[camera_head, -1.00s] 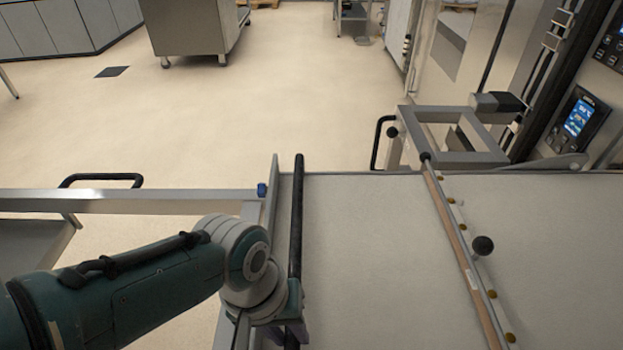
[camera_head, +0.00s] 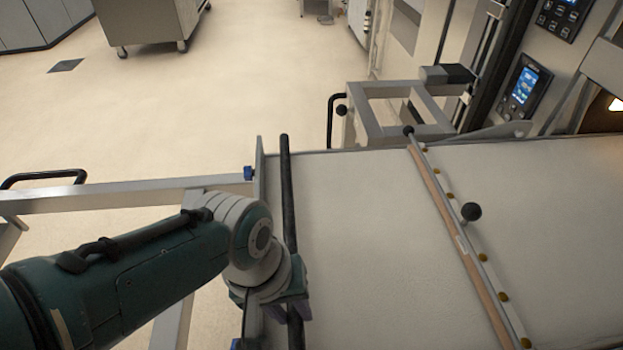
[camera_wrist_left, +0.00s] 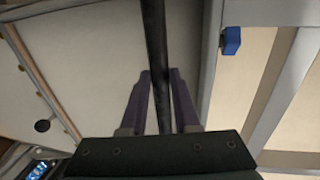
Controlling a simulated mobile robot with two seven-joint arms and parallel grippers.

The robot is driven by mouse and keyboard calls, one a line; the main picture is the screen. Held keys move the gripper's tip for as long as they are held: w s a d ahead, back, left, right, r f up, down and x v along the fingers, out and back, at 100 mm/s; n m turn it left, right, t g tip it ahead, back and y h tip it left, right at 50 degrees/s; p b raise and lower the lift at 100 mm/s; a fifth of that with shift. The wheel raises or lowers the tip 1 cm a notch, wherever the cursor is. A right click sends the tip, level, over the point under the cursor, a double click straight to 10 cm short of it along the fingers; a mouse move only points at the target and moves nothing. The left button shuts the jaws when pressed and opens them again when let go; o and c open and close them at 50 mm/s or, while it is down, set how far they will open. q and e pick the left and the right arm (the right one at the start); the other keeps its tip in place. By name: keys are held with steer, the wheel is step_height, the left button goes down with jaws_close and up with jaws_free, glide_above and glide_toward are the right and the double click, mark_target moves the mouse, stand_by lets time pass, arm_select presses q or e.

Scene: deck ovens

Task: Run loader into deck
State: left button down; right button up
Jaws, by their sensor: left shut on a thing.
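The loader (camera_head: 350,200) is a flat pale belt surface with a black push bar (camera_head: 286,190) along its left end. My left gripper (camera_head: 290,312) is shut on the black bar. In the left wrist view, its two purple fingers (camera_wrist_left: 160,95) lie on either side of the bar (camera_wrist_left: 155,50). The deck oven (camera_head: 600,110) is at the right, with a lit opening at the picture edge. My right gripper is not in view.
A metal frame with a black handle (camera_head: 395,110) stands beyond the loader's far edge. Oven control panels (camera_head: 525,88) are at the upper right. A steel frame rail (camera_head: 110,195) runs left of the loader. Open floor (camera_head: 200,110) lies beyond, with a wheeled steel cabinet (camera_head: 150,22) far back.

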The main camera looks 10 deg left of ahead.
arm_select(q)
steer(key=shift+d, duration=0.15)
steer(key=c, duration=0.7)
jaws_free()
steer(key=shift+w+d, duration=0.1)
steer(key=shift+o, duration=0.2)
step_height(320, 180, up, 10)
steer(key=a+p, duration=0.2)
steer(key=p, duration=0.6)
steer(key=shift+s, duration=0.3)
